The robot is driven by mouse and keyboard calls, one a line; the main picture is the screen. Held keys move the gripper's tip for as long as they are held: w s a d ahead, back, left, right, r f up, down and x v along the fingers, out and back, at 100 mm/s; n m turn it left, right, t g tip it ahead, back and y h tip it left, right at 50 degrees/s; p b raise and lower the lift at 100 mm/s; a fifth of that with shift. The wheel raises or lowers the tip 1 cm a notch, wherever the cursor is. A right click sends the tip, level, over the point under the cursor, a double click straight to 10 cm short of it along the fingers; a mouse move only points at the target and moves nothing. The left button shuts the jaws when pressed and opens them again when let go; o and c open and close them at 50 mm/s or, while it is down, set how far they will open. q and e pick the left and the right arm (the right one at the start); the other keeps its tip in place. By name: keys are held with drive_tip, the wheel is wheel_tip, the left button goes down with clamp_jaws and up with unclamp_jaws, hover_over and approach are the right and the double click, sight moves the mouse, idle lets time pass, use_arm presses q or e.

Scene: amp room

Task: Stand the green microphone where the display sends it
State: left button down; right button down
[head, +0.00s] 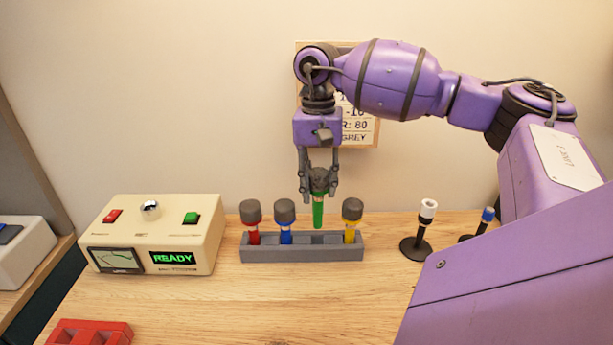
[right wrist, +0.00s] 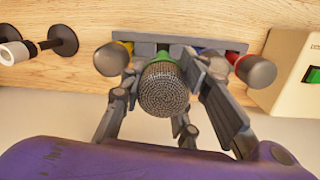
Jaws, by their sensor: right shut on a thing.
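The green microphone (head: 318,208) hangs upright in my right gripper (head: 319,190), just above the grey rack (head: 262,253). The gripper is shut on it near its grey head; whether its lower tip is clear of the slot is hard to tell. In the right wrist view its mesh head (right wrist: 165,90) fills the middle, between the fingers of my right gripper (right wrist: 165,80). The cream box's display (head: 173,258) reads READY. My left gripper is not in view.
Red (head: 251,220), blue (head: 285,220) and yellow (head: 352,218) microphones stand in the rack. A white-topped stand (head: 427,215) and a blue-topped stand (head: 486,218) are at the right. A red block (head: 90,332) lies front left. The table's front middle is clear.

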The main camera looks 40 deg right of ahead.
sight(320, 206)
drive_tip(key=shift+d, duration=0.15)
drive_tip(key=shift+f, duration=0.15)
drive_tip(key=shift+s+f, duration=0.25)
drive_tip(key=shift+f, duration=0.25)
drive_tip(key=shift+w+f+b, duration=0.1)
drive_tip(key=shift+f+b, duration=0.45)
drive_tip(key=shift+f, duration=0.7)
drive_tip(key=shift+f+b, duration=0.4)
drive_tip(key=shift+f, duration=0.8)
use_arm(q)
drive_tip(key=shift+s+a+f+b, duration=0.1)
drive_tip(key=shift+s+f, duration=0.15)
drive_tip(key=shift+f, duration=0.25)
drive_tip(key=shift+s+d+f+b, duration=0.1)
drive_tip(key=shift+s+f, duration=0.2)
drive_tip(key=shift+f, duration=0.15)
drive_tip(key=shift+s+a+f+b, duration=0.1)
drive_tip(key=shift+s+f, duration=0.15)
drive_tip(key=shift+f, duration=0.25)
use_arm(e)
drive_tip(key=shift+f, duration=0.75)
